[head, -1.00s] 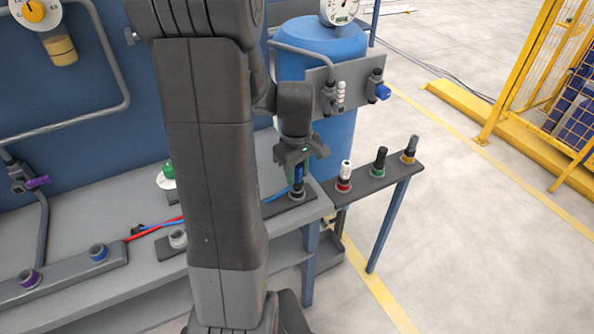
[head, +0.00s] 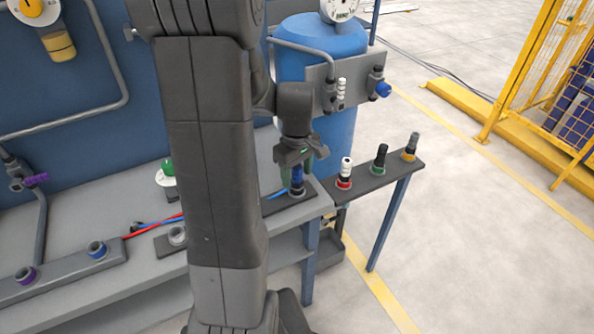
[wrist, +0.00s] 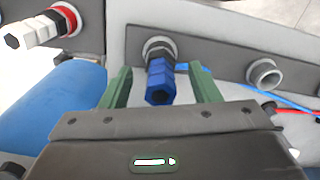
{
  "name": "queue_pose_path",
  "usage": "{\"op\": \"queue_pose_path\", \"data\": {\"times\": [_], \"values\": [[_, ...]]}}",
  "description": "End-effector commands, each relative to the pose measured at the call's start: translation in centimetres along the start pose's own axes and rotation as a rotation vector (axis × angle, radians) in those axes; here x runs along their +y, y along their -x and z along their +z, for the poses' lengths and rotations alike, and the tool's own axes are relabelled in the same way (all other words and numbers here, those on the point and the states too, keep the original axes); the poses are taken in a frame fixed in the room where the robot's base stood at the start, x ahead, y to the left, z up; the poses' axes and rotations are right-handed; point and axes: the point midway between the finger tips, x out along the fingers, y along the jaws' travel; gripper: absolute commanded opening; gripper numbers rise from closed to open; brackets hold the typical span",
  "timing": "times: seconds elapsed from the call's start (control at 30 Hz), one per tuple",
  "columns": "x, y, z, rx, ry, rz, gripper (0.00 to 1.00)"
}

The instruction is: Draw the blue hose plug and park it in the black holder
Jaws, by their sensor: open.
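The blue hose plug (head: 297,184) stands upright in a grey ring on a dark plate at the bench's right end. In the wrist view the plug (wrist: 160,82) lies between the two green fingers of my gripper (wrist: 161,88), with a gap on each side. In the head view my gripper (head: 298,168) is open, directly above and around the plug's top. I cannot tell which fitting is the black holder.
Red and blue hoses (head: 150,228) lie on the bench. A blue tank (head: 318,45) stands behind. A rail with blue (head: 97,250) and purple rings is at left.

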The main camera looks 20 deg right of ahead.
Motion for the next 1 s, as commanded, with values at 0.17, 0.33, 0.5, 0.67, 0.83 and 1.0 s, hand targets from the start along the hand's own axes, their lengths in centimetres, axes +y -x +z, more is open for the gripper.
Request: {"op": "queue_pose_path", "data": {"times": [0.17, 0.33, 0.5, 0.67, 0.83, 1.0], "values": [[0.1, 0.9, -0.1, 0.002, 0.000, 0.002, 0.56], [0.1, 4.1, -0.1, 0.004, 0.000, 0.004, 0.56], [0.1, 8.1, -0.1, 0.005, 0.000, 0.005, 0.56], [0.1, 11.3, 0.0, 0.003, 0.000, 0.003, 0.56], [0.0, 13.2, 0.0, 0.001, 0.000, 0.001, 0.56], [0.0, 13.8, 0.0, 0.000, 0.000, 0.000, 0.56]]}}
